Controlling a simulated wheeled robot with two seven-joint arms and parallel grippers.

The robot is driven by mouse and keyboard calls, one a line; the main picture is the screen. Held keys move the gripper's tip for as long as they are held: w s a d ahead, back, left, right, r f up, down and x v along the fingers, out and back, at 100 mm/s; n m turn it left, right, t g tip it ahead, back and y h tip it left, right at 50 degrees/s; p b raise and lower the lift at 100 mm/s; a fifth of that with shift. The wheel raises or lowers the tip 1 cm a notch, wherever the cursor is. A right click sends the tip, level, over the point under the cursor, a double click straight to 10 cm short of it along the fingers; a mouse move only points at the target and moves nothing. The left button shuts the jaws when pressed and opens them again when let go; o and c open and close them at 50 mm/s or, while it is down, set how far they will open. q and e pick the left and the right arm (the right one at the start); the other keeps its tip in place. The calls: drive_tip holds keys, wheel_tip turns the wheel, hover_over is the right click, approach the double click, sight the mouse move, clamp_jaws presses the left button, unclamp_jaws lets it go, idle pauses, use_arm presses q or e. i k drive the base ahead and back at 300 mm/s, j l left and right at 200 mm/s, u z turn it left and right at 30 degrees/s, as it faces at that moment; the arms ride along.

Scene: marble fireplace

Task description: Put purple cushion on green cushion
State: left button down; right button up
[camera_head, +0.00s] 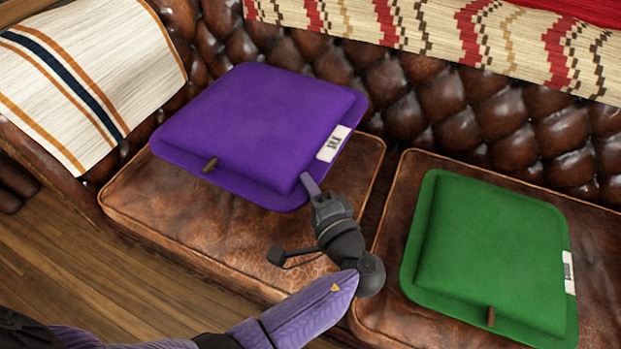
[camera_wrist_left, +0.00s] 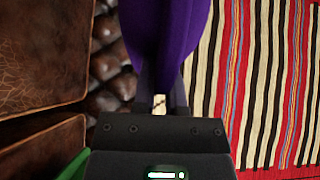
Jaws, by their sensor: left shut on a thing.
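The purple cushion (camera_head: 265,120) is at the left seat of the brown leather sofa in the head view, tilted, with its far side toward the backrest. My left gripper (camera_head: 312,186) is shut on its near right corner, beside the white label. In the left wrist view the purple cushion (camera_wrist_left: 163,35) fills the top middle, between the fingers (camera_wrist_left: 160,95). The green cushion (camera_head: 490,255) lies flat on the right seat, to the right of my gripper; a sliver of it (camera_wrist_left: 75,165) shows at lower left in the wrist view. My right gripper is not in view.
The sofa's tufted backrest (camera_head: 450,110) runs behind both cushions, with a patterned blanket (camera_head: 430,30) over its top. A striped cloth (camera_head: 85,75) covers the left armrest. Bare leather (camera_head: 190,220) shows in front of the purple cushion.

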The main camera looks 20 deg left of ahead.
sight(503, 234)
drive_tip(key=j+z, duration=0.2)
drive_tip(key=z, duration=0.25)
drive_tip(key=k+j+z, duration=0.15)
drive_tip(key=z, duration=0.3)
drive_tip(key=k+j+z, duration=0.1)
drive_tip(key=z, duration=0.35)
drive_tip(key=k+j+z, duration=0.15)
drive_tip(key=z, duration=0.3)
